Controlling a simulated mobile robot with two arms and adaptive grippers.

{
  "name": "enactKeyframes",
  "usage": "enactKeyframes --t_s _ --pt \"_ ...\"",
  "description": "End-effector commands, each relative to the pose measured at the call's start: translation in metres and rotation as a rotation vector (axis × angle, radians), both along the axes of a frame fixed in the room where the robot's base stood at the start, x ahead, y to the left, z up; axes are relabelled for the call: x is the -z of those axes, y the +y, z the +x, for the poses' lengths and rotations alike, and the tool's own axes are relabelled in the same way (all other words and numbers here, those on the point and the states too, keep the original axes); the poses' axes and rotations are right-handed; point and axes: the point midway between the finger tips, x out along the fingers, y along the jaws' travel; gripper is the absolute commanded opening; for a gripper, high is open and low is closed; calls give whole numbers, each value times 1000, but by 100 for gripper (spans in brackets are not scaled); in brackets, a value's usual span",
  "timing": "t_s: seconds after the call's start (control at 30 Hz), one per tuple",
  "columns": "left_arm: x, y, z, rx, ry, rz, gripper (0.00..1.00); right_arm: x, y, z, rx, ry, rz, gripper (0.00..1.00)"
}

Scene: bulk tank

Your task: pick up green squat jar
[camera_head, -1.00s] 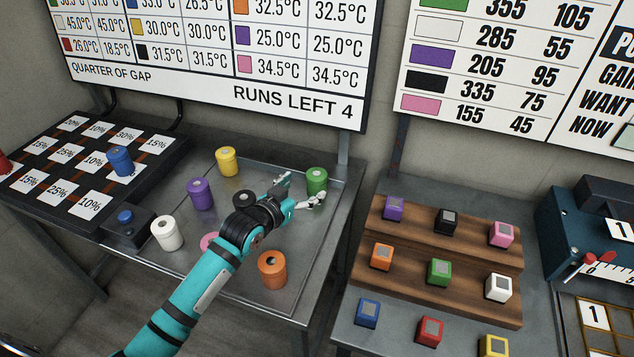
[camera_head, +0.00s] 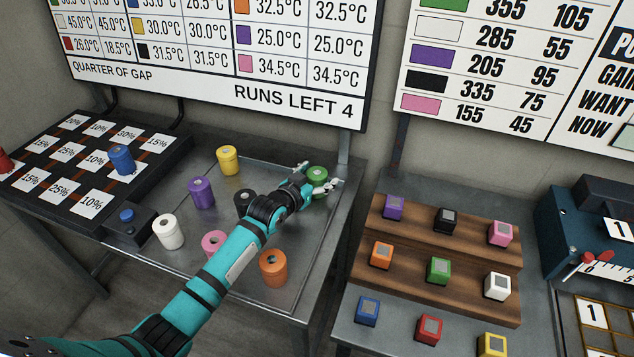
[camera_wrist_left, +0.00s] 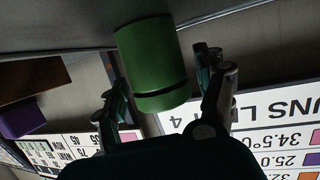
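The green squat jar (camera_head: 317,175) stands at the far right corner of the metal tray table in the head view. My left gripper (camera_head: 318,180) reaches it from the near left, with one finger on each side of it. In the left wrist view the green jar (camera_wrist_left: 153,62) lies between the two spread fingers of the left gripper (camera_wrist_left: 160,85). Gaps show beside the jar there, so the fingers look open around it. The jar's lower part is partly hidden by the gripper in the head view. My right gripper is not in view.
Yellow (camera_head: 228,160), purple (camera_head: 201,193), black (camera_head: 244,203), white (camera_head: 168,232), pink (camera_head: 214,244) and orange (camera_head: 273,267) jars stand on the same tray (camera_head: 318,263). A blue jar (camera_head: 122,160) sits on the black panel. A wooden rack (camera_head: 420,278) with coloured cubes stands right.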

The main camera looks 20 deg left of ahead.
Motion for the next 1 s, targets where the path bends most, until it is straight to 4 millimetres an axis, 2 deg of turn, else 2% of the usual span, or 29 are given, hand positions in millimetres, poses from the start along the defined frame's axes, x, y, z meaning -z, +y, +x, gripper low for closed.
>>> enactKeyframes --t_s 0.03,0.4,0.43,0.63,0.73,1.0 --pt "0 0 0 0 0 0 63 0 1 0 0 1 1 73" --pt "0 0 0 0 1 0 14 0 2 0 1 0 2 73" --pt "-1 0 0 0 -1 0 12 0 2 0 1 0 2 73" --pt "-1 0 0 0 -2 0 12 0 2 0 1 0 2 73" --pt "-9 0 0 0 -4 0 12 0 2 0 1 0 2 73" --pt "-60 1 0 1 -6 0 12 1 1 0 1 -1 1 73"
